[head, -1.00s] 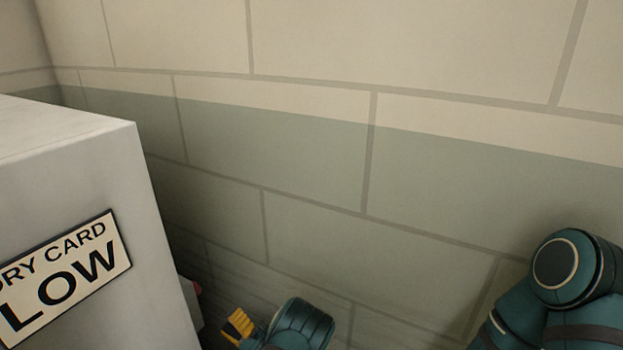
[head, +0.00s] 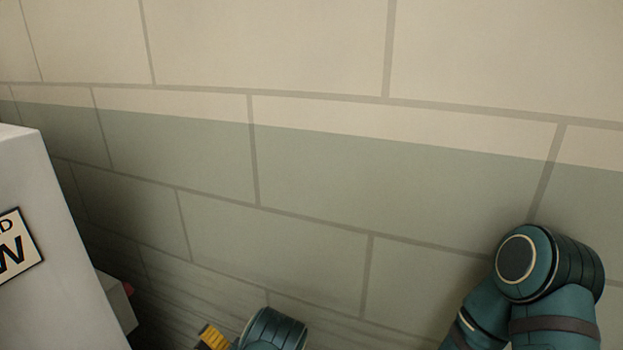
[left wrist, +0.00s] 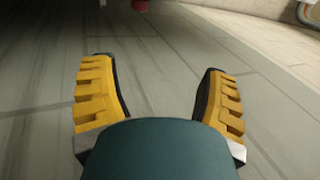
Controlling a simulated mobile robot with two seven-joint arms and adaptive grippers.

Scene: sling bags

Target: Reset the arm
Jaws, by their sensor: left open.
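My left gripper (head: 213,338) shows at the bottom edge of the head view, as a yellow finger beside a dark teal arm part. In the left wrist view my left gripper (left wrist: 157,72) has its two yellow fingers with black pads wide apart. Nothing is between them; grey-green floor or wall surface shows beyond. A teal link of my right arm (head: 545,275) is bent at the lower right of the head view. My right gripper is outside both views.
A pale cabinet (head: 45,240) with a lettered sign (head: 15,250) stands at the left. A small grey box (head: 120,305) with a red part (head: 128,289) is beside it. A tiled wall (head: 320,200) fills the background. A red object (left wrist: 146,5) shows at the wrist view's top.

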